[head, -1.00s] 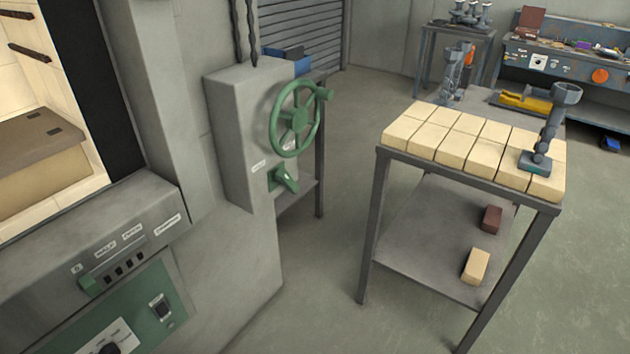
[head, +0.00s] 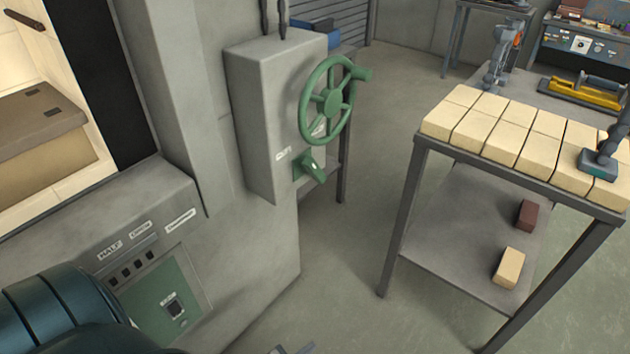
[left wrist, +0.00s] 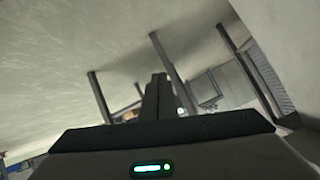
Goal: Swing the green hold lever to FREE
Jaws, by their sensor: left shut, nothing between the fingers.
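The green hold lever (head: 312,168) sits low on the face of the grey box (head: 268,120), below the green handwheel (head: 328,101). A small white label (head: 283,154) is beside it on the left, too small to read. My left gripper shows only as fingertips (head: 292,349) at the bottom edge of the head view, well below the lever and apart from it. In the left wrist view its fingers (left wrist: 157,92) are shut and empty; the lever cannot be made out there. My right gripper is not in view.
A slotted switch panel (head: 135,262) and a green plate (head: 165,305) are on the furnace front at left. A table topped with pale bricks (head: 510,130) stands at right. The floor (head: 350,270) between is clear.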

